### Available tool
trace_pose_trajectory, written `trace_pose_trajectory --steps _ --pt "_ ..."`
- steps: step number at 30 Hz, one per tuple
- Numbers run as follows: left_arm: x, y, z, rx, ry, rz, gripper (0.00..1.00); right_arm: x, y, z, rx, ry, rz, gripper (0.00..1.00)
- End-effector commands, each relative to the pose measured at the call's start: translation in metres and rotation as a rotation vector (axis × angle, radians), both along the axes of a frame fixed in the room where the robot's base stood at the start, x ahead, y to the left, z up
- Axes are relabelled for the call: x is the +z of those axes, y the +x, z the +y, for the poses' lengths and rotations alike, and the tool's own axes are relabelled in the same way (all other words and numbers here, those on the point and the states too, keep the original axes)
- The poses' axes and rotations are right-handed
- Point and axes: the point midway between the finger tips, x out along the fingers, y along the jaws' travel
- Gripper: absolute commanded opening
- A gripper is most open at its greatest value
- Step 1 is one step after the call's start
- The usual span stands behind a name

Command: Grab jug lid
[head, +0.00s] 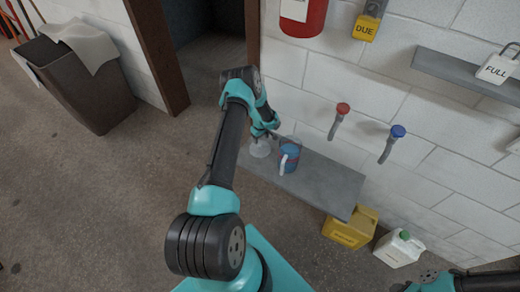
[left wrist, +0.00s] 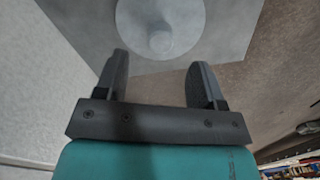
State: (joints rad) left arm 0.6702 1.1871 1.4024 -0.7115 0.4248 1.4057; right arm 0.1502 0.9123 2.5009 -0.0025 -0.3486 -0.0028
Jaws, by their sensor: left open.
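The jug lid (head: 260,149) is a pale, see-through disc lying at the left end of a grey wall shelf (head: 328,186). The left wrist view shows the lid (left wrist: 162,14) from above, with a round knob at its middle. My left gripper (head: 264,132) is just above the lid. In the left wrist view its two fingers (left wrist: 160,68) are apart and empty, with the knob ahead between their tips. A blue jug (head: 290,153) with a pale handle stands on the shelf just right of the lid.
A red tap (head: 343,108) and a blue tap (head: 398,131) stick out of the wall above the shelf. A yellow container (head: 350,228) and a white jerrycan (head: 399,248) stand below. The right half of the shelf is clear.

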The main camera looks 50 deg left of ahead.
Motion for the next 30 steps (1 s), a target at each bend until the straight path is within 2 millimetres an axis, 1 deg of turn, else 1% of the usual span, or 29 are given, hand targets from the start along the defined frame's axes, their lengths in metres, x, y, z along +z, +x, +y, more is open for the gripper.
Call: trace_pose_trajectory --steps 1,5,15,19,27,30 --pt "-0.008 0.0 0.0 0.0 0.0 0.0 0.63 0.0 0.0 0.0 0.0 0.0 0.0 0.43" --pt "-0.018 0.0 0.0 0.0 0.0 0.0 0.63 0.0 0.0 0.0 0.0 0.0 0.0 0.43" --pt "-0.02 0.0 0.0 0.0 0.001 -0.001 0.63 0.0 0.0 0.0 0.0 0.0 0.0 0.43" --pt "-0.026 0.0 0.0 0.0 0.0 0.0 0.63 0.0 0.0 0.0 0.0 0.0 0.0 0.43" --pt "-0.059 -0.002 0.002 0.001 -0.001 0.0 0.63 0.0 0.0 0.0 0.0 0.0 0.0 0.43" --pt "-0.068 -0.001 0.002 0.001 -0.001 -0.001 0.63 0.0 0.0 0.0 0.0 0.0 0.0 0.43"
